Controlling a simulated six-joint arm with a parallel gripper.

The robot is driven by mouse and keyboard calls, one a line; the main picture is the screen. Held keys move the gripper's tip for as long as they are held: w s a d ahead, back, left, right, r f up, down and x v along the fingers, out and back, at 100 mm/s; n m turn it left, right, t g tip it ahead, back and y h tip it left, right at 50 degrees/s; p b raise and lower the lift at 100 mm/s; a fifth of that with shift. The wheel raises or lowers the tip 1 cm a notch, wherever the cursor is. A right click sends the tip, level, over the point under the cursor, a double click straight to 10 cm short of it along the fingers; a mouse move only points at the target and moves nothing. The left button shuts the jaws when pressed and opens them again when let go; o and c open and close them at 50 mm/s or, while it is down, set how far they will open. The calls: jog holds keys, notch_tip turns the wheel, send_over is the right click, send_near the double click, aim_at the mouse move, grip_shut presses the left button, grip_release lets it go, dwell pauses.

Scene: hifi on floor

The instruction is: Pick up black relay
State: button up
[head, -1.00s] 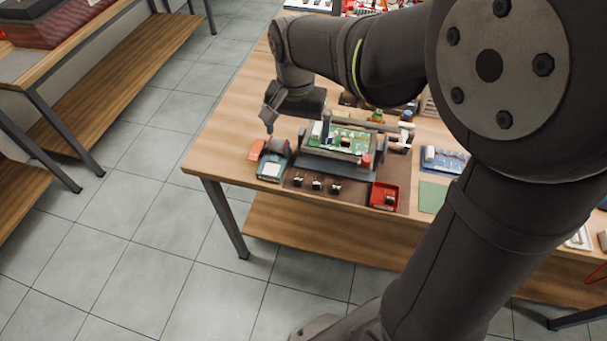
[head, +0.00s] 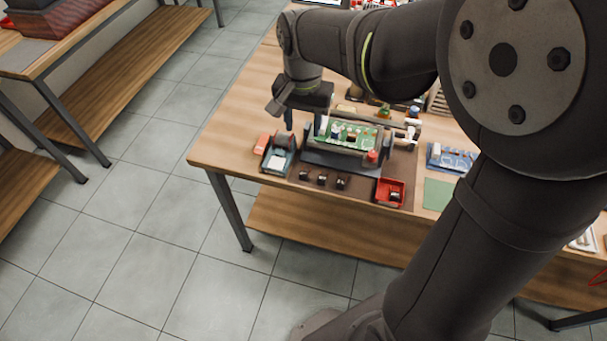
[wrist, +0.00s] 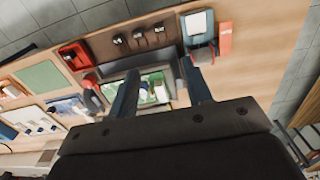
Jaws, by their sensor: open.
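Three small black relays stand in a row on a brown mat near the table's front edge: left (head: 304,174), middle (head: 322,180) and right (head: 340,183). The wrist view also shows the row, with its middle relay (wrist: 138,37) near the top. My gripper (head: 302,115) is above the table, behind the relays and close to the left end of the green circuit board (head: 350,134). In the wrist view my gripper (wrist: 160,68) has its two fingers wide apart with nothing held. The board lies behind and between the fingers there, partly hidden.
A red bin (head: 379,191) with a dark part inside stands right of the relays. A teal-and-white device (head: 278,162) and a red block (head: 262,143) are on the left. The board's grey holder (head: 330,161) rises behind the relays. A green mat (head: 438,194) lies farther right.

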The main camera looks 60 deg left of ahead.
send_over(303, 173)
jog(key=f, duration=1.2)
jog(key=shift+d+f, duration=0.35)
jog(key=shift+a+f, duration=0.15)
jog(key=shift+f, duration=1.15)
jog(key=shift+a+f, duration=0.1)
jog(key=shift+f, duration=1.15)
jog(key=shift+c, duration=0.3)
grip_shut()
